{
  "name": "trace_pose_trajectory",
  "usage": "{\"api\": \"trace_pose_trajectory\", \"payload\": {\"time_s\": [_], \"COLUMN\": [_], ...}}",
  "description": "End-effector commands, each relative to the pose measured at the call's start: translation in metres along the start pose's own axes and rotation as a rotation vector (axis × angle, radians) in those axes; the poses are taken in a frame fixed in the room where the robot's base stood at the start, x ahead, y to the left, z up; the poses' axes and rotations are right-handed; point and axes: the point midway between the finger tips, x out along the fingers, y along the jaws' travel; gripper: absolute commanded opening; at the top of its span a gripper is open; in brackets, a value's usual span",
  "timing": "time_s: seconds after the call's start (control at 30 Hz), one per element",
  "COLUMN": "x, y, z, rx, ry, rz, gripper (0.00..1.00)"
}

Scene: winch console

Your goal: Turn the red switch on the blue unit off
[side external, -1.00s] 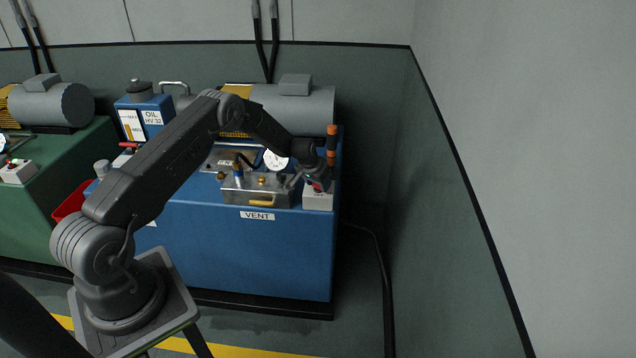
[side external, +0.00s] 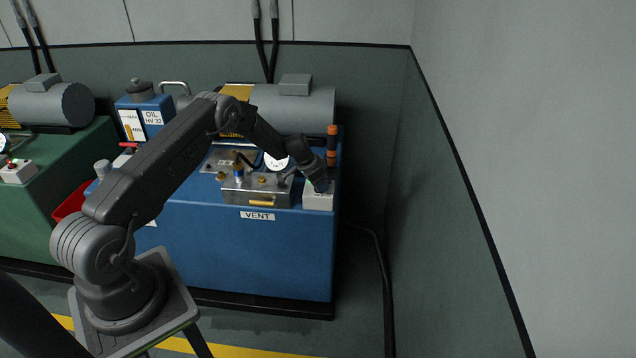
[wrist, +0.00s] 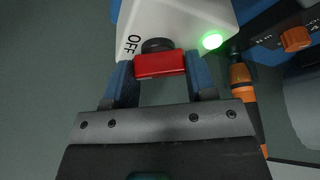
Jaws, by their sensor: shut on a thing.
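The blue unit (side external: 250,250) has a white switch box (side external: 318,203) at its front right corner, which also fills the top of the wrist view (wrist: 185,18). The red switch (wrist: 160,65) is a red bar on a dark round base, with the word OFF printed to its left. In the wrist view my gripper (wrist: 160,73) has one blue finger at each end of the red bar and is shut on it. A green lamp (wrist: 212,41) glows on the box to the right. In the side view my gripper (side external: 320,186) hides the switch.
A metal box (side external: 258,190) with brass fittings and a VENT label stands left of the switch box. An upright orange and black post (side external: 332,145) stands just behind it, and a round gauge (side external: 274,162) is nearby. The green unit (side external: 75,170) is far left.

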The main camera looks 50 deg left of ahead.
Motion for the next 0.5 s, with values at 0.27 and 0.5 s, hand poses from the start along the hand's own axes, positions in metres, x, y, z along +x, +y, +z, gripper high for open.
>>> {"api": "trace_pose_trajectory", "payload": {"time_s": [0.27,0.5], "x": [0.0002,0.0002], "y": [-0.0019,-0.0023], "z": [-0.0002,-0.0005], "rx": [0.237,0.412], "ry": [0.001,0.001], "rz": [0.098,0.170], "gripper": [0.27,0.27]}}
